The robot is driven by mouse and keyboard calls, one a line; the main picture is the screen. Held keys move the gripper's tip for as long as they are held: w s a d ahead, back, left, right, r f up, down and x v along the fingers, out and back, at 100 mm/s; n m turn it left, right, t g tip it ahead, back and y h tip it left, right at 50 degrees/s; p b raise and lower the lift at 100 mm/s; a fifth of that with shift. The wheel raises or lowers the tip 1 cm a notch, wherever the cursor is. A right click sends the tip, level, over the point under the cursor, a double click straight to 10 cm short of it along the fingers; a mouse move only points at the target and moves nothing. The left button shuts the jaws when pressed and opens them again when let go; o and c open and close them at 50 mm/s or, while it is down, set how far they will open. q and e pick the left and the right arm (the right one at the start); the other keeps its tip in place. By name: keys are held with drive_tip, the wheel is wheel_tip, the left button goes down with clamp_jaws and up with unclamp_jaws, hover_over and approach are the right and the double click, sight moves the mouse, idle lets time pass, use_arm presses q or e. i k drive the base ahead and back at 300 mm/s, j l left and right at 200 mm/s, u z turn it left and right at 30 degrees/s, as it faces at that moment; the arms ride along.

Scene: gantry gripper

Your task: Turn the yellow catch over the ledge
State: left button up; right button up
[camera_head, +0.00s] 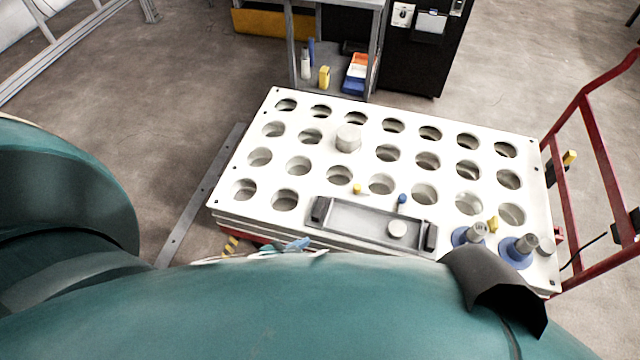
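A small yellow piece (357,188), which looks like the catch, stands at the back edge of a shallow grey tray (350,221) with black ends. A small blue piece (402,199) stands at the same edge, further right. The tray lies on the front part of a white board with round holes (330,111). I cannot make out which edge is the ledge, or which way the yellow piece is turned. Neither gripper can be made out; my large teal arm parts fill the left and bottom of the view and hide the board's front edge.
A pale cylinder (348,138) stands on the board. Two blue-based grey pieces (517,251) (469,234) and another yellow piece (492,225) are at the front right. A red frame (600,130) rises at the right.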

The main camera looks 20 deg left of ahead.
sight(357, 189)
drive_tip(key=k+j+u, duration=0.3)
drive_tip(key=i+j+z, duration=0.1)
drive_tip(key=z, duration=0.2)
drive_tip(key=i+j+z, duration=0.1)
drive_tip(key=z, duration=0.25)
drive_tip(key=i+z, duration=0.2)
drive_tip(key=i+j+z, duration=0.2)
drive_tip(key=i, duration=0.2)
